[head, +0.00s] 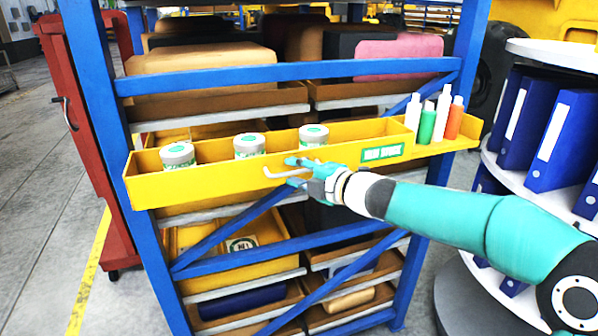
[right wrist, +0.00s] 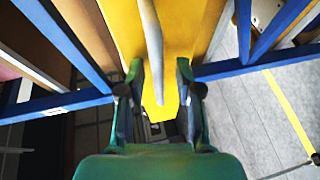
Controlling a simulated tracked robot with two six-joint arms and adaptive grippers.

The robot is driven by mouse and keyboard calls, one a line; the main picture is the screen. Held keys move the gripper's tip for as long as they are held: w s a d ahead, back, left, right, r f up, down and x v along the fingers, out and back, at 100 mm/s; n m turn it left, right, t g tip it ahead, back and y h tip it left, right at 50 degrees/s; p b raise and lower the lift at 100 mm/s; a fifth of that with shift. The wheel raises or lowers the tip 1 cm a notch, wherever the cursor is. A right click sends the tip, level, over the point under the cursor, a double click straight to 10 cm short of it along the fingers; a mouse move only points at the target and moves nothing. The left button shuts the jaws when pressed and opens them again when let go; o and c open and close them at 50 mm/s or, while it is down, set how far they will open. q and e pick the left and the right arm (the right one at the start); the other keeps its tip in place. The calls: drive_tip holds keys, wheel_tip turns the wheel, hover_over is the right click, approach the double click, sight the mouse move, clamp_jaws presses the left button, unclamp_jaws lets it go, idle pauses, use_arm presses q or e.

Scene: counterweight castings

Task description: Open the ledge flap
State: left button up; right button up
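The yellow ledge flap (head: 215,178) is the upright front panel of a long yellow trough across the blue rack. A pale bar handle (head: 272,174) sticks out from its front. My right gripper (head: 292,172) is at this handle, its arm coming in from the right. In the right wrist view the handle (right wrist: 152,45) runs between the two spread fingers of my gripper (right wrist: 158,78), with gaps on both sides. The gripper looks open and not closed on it. My left gripper is not in view.
Several white jars (head: 249,145) stand in the trough behind the panel. Bottles (head: 427,123) stand on the ledge's right end, near a green label (head: 383,153). Blue rack bars (head: 290,72) cross above and below. A round white shelf (head: 570,55) with blue binders is at right.

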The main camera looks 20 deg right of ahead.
clamp_jaws()
idle(0.3)
